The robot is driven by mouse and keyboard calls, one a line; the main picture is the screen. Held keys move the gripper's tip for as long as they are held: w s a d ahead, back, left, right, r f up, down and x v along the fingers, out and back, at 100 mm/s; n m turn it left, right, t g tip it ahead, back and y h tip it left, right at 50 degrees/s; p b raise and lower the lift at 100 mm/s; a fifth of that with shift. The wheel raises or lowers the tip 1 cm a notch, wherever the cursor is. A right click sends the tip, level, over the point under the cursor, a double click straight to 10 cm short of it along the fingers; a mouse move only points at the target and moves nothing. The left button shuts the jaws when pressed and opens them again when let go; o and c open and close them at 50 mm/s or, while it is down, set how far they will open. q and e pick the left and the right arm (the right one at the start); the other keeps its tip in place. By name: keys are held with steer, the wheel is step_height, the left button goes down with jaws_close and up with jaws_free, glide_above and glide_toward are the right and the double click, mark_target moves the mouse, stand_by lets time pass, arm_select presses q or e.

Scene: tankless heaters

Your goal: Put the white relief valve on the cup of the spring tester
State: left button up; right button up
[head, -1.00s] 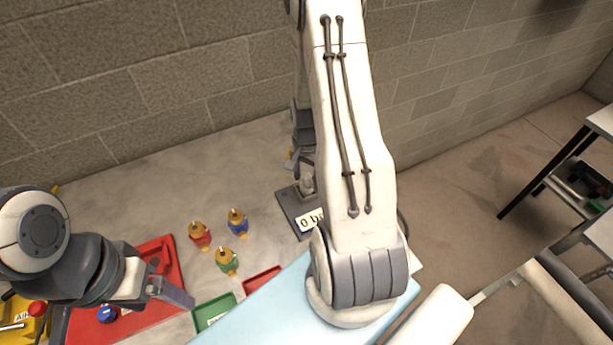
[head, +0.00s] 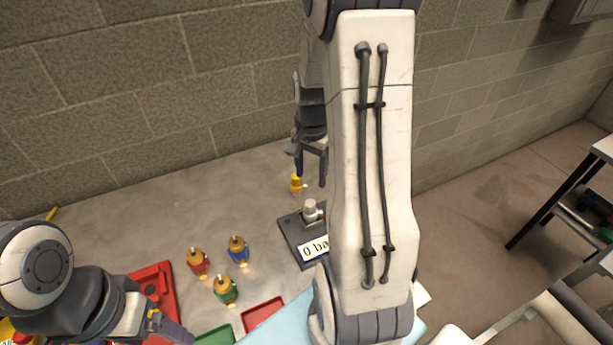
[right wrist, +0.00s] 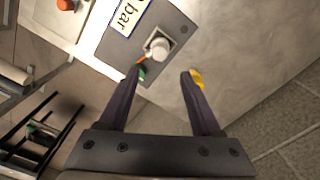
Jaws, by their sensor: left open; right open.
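A white valve-shaped piece (head: 310,210) stands upright on the dark spring tester (head: 289,233). In the right wrist view, the white piece (right wrist: 158,46) sits over a light square on the tester plate (right wrist: 178,22). It hides the cup, so I cannot tell how well it is seated. The tester's display (head: 313,249) is partly hidden by my right arm; "0 ba" shows. My right gripper (head: 310,167) is open and empty above and behind the tester, its fingertips (right wrist: 160,74) apart from the white piece. My left gripper (head: 165,325) is open at the lower left.
Red (head: 198,262), blue (head: 238,250) and green (head: 225,290) valves stand to the left. A red tray (head: 263,312) and a green tray (head: 214,337) lie in front.

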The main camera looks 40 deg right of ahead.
steer(key=s+a+r+n, duration=0.15)
steer(key=a+n, duration=0.25)
steer(key=a, duration=0.4)
steer(key=a+r+n, duration=0.3)
steer(key=a+n, duration=0.1)
steer(key=a, duration=0.5)
steer(key=s+a+r+n+y, duration=0.1)
steer(key=s+a+r+n, duration=0.2)
steer(key=s+a+n, duration=1)
steer(key=shift+s+a+n, duration=0.4)
steer(key=shift+s+a, duration=0.15)
steer(key=shift+s, duration=0.4)
